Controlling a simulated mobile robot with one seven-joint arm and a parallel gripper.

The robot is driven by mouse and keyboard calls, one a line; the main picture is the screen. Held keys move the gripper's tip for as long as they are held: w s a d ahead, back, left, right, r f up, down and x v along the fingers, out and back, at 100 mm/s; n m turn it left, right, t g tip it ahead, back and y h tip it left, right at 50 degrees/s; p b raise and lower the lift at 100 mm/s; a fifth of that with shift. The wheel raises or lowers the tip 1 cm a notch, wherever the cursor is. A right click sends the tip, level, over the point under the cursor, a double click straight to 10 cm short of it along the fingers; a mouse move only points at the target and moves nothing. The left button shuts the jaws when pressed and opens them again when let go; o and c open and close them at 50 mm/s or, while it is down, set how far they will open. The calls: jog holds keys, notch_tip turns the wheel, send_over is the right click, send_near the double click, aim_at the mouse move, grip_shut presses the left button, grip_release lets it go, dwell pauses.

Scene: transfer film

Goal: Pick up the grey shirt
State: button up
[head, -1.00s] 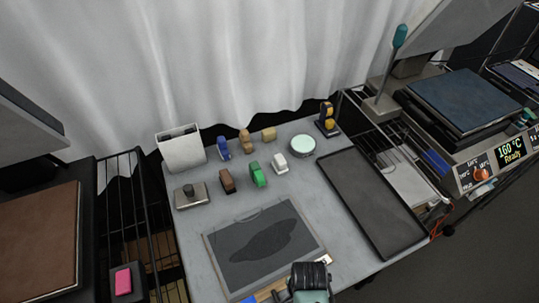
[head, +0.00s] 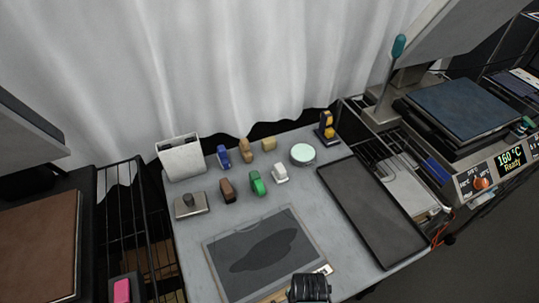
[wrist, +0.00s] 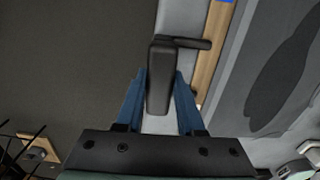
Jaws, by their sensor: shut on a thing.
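My gripper (wrist: 162,90) has blue fingers on both sides of a dark handle-like thing (wrist: 158,62) with a short side bar, and is shut on it. In the head view my dark wrist (head: 309,287) is at the bottom edge, by the table's front; the fingers are hidden there. A dark grey flat panel (head: 293,232) with a darker blotch lies on the table just left of my wrist; I cannot tell whether it is the grey shirt. No other clear shirt shows.
The grey table (head: 190,235) holds several small coloured pieces, a white bin (head: 181,160), a round pale-green dish (head: 303,153) and a dark tray (head: 372,212). A blue-topped press (head: 458,100) stands right. A wire rack (head: 125,215) and a brown pad (head: 38,240) are left.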

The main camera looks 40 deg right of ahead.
grip_shut()
dwell(0.9)
